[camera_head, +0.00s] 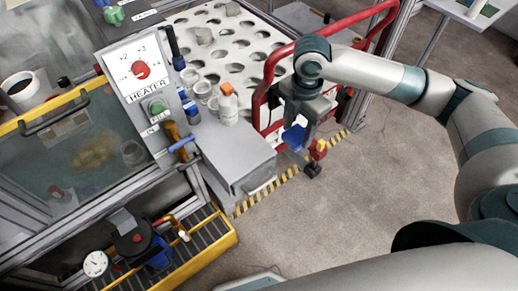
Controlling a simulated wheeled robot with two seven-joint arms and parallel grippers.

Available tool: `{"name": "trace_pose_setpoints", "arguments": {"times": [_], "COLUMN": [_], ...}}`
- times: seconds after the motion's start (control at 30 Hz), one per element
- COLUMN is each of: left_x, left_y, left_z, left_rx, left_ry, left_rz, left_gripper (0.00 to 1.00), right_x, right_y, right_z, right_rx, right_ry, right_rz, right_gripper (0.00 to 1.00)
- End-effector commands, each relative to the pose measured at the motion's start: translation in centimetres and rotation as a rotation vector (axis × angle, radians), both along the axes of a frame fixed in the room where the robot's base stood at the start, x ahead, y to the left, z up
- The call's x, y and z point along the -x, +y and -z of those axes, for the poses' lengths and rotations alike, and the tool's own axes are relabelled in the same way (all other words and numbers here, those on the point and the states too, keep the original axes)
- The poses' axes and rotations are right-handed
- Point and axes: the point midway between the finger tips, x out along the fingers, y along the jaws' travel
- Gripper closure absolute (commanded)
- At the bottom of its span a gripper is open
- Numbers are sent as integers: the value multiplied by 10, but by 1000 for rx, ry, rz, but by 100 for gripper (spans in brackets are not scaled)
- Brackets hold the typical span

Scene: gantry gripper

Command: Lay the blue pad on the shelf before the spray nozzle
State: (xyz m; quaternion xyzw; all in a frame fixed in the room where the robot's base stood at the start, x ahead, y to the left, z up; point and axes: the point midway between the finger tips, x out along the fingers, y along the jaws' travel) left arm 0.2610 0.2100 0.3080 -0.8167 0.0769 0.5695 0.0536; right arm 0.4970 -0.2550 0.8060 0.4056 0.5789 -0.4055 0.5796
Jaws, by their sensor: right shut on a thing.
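My right gripper (301,136) hangs over the floor, just right of the grey box-like surface. It is shut on the blue pad (293,137), a small blue piece partly hidden by the jaws. The grey flat-topped box (235,148), which may be the shelf, sits at the machine's right front corner. A white bottle with an orange top (228,104) stands at its back; I cannot tell whether this is the spray nozzle. The pad is apart from the box in the picture. My left gripper is not in view.
A red tubular rail (272,68) stands close behind my right gripper. A white panel with round holes (225,48) lies behind the bottle. The heater panel (140,75) and a blue-handled part (181,143) stand left. Open floor (370,200) lies right.

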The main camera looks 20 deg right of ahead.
Motion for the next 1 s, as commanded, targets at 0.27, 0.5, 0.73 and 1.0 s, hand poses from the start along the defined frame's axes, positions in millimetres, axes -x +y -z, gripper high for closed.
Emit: {"name": "trace_pose_setpoints", "arguments": {"times": [0.27, 0.5, 0.73, 1.0], "left_x": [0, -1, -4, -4], "left_y": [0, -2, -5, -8], "left_z": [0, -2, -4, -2], "left_rx": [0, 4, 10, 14], "left_ry": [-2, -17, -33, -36], "left_rz": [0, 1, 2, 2], "left_gripper": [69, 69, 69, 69], "right_x": [-8, -34, -60, -75], "right_y": [11, 42, 74, 90], "right_z": [8, 31, 56, 70], "right_rx": [-2, -2, -1, 0], "right_ry": [2, 2, 1, -1], "right_rz": [0, -1, 0, 1], "right_gripper": [72, 72, 72, 72]}}
